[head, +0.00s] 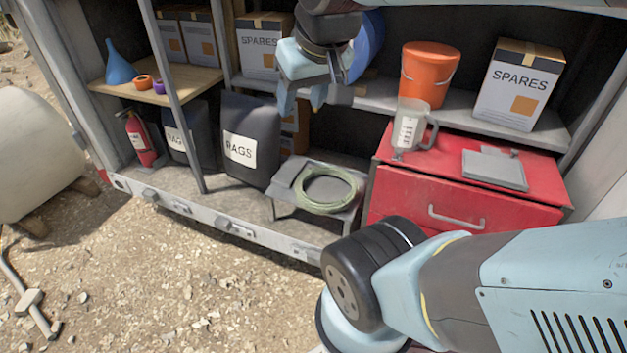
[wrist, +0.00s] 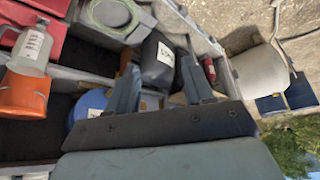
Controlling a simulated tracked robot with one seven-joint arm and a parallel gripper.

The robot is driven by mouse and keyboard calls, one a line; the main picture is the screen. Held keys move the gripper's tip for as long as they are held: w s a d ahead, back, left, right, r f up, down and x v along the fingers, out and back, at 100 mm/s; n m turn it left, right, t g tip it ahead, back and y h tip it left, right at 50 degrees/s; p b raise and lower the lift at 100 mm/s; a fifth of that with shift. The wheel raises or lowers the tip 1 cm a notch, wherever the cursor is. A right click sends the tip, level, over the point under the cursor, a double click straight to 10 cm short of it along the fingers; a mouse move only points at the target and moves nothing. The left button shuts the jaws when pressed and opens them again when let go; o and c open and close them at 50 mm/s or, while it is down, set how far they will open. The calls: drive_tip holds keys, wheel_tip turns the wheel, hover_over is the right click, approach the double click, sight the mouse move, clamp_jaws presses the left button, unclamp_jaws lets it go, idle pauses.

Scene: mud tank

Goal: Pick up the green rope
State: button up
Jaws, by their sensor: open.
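The green rope (head: 325,208) lies in a flat coil on a small grey stool (head: 283,178), in front of the shelving and left of the red drawer cabinet. The coil also shows at the top of the wrist view (wrist: 129,22). My gripper (head: 303,103) is open and empty, up near the shelf and above the rope, well apart from it. Its two fingers also show in the wrist view (wrist: 160,72), with nothing between them held.
A black rags bag (head: 250,118) stands left of the stool. The red cabinet (head: 395,198) carries a clear jug (head: 409,130) and a grey flat item (head: 494,170). An orange bucket (head: 428,75) and a spares box (head: 518,84) stand on the shelf. Gravel ground in front is open.

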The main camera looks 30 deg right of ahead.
drive_tip(key=shift+o, duration=0.7)
drive_tip(key=shift+w+d+f, duration=0.1)
drive_tip(key=shift+w+f, duration=0.05)
drive_tip(key=shift+w, duration=0.15)
drive_tip(key=shift+o, duration=1)
drive_tip(key=w+d+f, duration=0.2)
drive_tip(key=w, duration=0.2)
drive_tip(key=w+d+f+n+g+h, duration=0.1)
drive_tip(key=w+d+f, duration=0.1)
drive_tip(key=w+f, duration=0.1)
drive_tip(key=shift+w+n+g, duration=0.3)
drive_tip(key=shift+w, duration=0.35)
drive_tip(key=n+g+y, duration=0.1)
drive_tip(key=n+g, duration=0.3)
drive_tip(key=n, duration=0.2)
hover_over(316, 202)
wheel_tip(316, 202, down, 32)
drive_tip(key=f, duration=0.9)
drive_tip(key=shift+a, duration=0.25)
drive_tip(key=shift+s+d+f, duration=0.1)
drive_tip(key=shift+d+f, duration=0.05)
drive_tip(key=shift+f, duration=1.15)
drive_tip(key=shift+s+d+f, duration=0.1)
drive_tip(key=shift+f, duration=1.2)
